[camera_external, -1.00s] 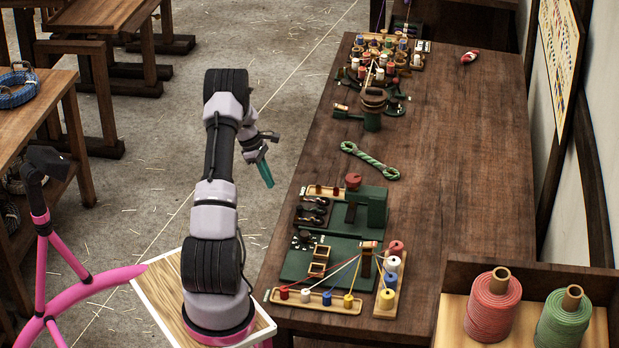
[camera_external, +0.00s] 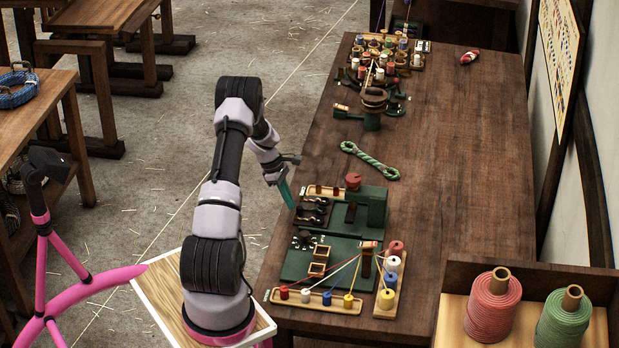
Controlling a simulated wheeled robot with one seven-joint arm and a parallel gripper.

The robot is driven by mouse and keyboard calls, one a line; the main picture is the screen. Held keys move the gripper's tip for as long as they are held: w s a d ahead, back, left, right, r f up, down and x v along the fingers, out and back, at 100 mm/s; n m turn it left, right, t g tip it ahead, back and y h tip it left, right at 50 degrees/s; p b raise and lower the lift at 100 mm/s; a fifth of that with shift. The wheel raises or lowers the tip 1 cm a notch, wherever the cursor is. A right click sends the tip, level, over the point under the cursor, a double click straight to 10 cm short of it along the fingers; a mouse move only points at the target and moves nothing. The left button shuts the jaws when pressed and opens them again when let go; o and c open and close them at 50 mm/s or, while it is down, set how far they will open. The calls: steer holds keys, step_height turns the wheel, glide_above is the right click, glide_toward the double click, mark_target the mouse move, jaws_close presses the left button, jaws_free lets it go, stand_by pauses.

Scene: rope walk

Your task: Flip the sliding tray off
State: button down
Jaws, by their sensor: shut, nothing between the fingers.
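A green rope-making machine (camera_external: 368,208) stands at the near left part of the long wooden table (camera_external: 450,180). It has flat green plates (camera_external: 318,270), dark levers or hooks (camera_external: 312,212) at its left side and a red knob (camera_external: 353,180) on top. I cannot tell which part is the sliding tray. My gripper (camera_external: 288,196) has teal fingers pointing down, just left of the table's edge and of the machine. It is shut and empty, apart from the machine.
A wooden strip with coloured spools (camera_external: 318,302) and strung yarns is at the near end. A green rope loop (camera_external: 370,160) lies behind the machine. A second device with many spools (camera_external: 385,60) is farther back. The table's right side is mostly clear.

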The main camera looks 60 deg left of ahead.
glide_toward(323, 216)
steer(key=d+f, duration=0.1)
steer(key=w+d+f, duration=0.1)
steer(key=f, duration=0.1)
steer(key=w+d+f, duration=0.1)
steer(key=shift+w+f, duration=0.1)
steer(key=shift+f, duration=0.1)
steer(key=s+a, duration=0.1)
steer(key=a, duration=0.1)
steer(key=s+a+r, duration=0.1)
steer(key=a, duration=0.1)
steer(key=shift+s+a, duration=0.1)
steer(key=shift+s, duration=0.25)
steer(key=v, duration=0.9)
